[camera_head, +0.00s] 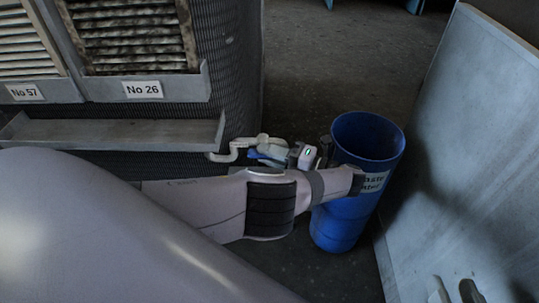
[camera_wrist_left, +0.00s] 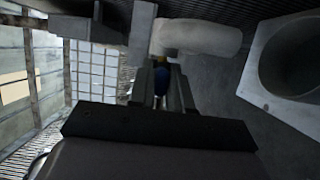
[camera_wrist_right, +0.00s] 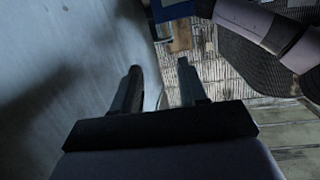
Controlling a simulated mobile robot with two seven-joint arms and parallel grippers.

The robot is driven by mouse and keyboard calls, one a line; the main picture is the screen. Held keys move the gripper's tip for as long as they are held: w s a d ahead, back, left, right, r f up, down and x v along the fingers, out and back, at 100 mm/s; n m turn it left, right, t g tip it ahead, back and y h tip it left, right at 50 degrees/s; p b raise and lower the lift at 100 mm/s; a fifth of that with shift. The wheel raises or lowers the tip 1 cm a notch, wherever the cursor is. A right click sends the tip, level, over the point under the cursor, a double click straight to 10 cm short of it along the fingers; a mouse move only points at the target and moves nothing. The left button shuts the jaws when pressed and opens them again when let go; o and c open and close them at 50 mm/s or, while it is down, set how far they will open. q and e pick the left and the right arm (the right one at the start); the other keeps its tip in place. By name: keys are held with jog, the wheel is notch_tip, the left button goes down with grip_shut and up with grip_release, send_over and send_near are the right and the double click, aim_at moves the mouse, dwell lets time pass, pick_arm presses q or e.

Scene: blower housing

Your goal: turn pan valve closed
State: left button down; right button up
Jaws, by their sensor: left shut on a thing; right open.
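The pan valve's blue handle (camera_head: 268,154) shows at the end of a pale bent pipe (camera_head: 228,155) beside the ribbed housing. My left gripper (camera_head: 282,154) is at the handle, with its arm partly covering it.
A blue bin (camera_head: 335,228) with a partly hidden label stands right of the valve, close to my left arm. A large grey panel (camera_head: 470,130) rises on the right. A grey ledge (camera_head: 110,133) sits below the louvred filters. Open floor (camera_head: 330,60) lies behind.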

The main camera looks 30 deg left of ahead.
pick_arm(q)
jog(key=shift+a, duration=0.1)
jog(key=c, duration=1.1)
grip_release()
jog(key=shift+c, duration=0.2)
